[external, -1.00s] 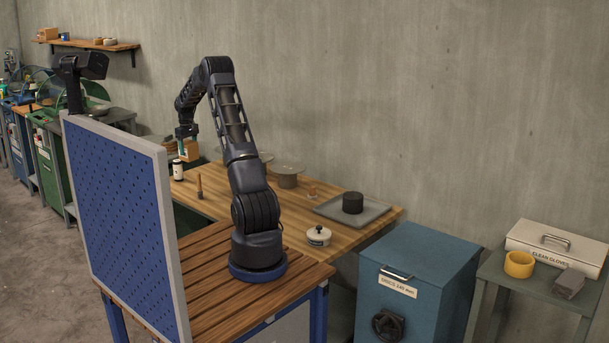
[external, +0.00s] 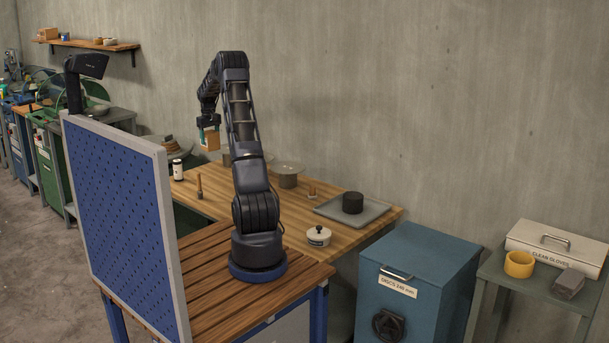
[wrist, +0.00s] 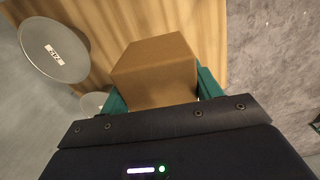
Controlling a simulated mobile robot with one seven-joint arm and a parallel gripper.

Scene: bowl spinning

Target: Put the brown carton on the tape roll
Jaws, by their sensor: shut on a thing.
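My gripper (external: 208,132) is shut on the brown carton (external: 211,141) and holds it up above the wooden workbench. In the wrist view the carton (wrist: 155,62) sits between the green fingers of my gripper (wrist: 158,95), and its lower part is hidden by the gripper body. A yellow ring (external: 519,265), which looks like the tape roll, lies on the grey side table at the far right, well away from my gripper.
A blue cabinet (external: 425,262) stands between bench and grey table. A grey block (external: 568,284) lies near the ring.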

